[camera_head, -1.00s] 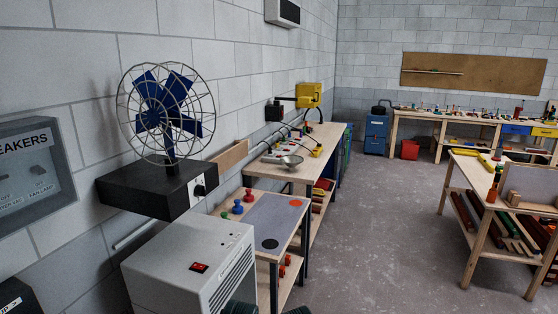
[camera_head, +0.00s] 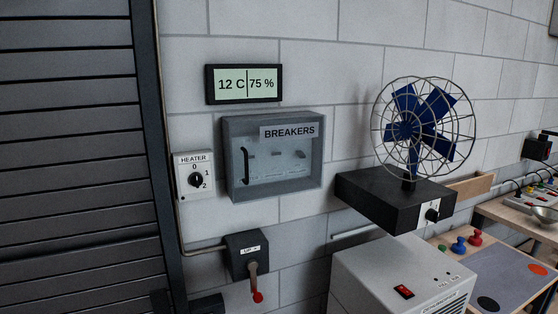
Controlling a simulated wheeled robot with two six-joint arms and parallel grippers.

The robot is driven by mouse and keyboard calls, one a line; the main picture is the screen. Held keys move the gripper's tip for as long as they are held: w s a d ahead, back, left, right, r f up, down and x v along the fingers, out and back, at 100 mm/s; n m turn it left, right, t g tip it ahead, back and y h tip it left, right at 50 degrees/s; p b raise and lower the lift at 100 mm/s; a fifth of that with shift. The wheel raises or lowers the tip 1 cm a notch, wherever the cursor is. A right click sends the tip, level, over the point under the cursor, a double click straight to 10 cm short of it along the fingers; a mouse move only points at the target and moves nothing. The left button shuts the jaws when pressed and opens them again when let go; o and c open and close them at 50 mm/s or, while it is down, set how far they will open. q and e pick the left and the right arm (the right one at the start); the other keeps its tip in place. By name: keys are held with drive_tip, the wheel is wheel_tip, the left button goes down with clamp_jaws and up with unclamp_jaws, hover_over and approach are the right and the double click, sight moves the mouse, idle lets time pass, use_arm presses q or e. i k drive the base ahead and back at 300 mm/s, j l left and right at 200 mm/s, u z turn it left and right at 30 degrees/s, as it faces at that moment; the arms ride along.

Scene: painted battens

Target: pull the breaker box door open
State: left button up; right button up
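The breaker box (camera_head: 228,122) is a grey box on the block wall, left of the middle of the view. Its door (camera_head: 285,172) is a see-through panel and looks shut, with a "BREAKERS" label (camera_head: 289,131) near the top right. A dark upright handle (camera_head: 245,166) is on the door's left side. Breaker switches show faintly behind the panel. Neither of my grippers is in view.
A heater dial (camera_head: 195,179) is just left of the box, and a display (camera_head: 244,84) is above it. A lever box (camera_head: 247,252) is below. A caged fan (camera_head: 424,128) on a black shelf and a grey heater unit (camera_head: 385,270) stand to the right. A dark slatted shutter (camera_head: 75,160) fills the left.

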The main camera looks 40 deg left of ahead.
sight(281, 133)
drive_tip(key=u, duration=1.5)
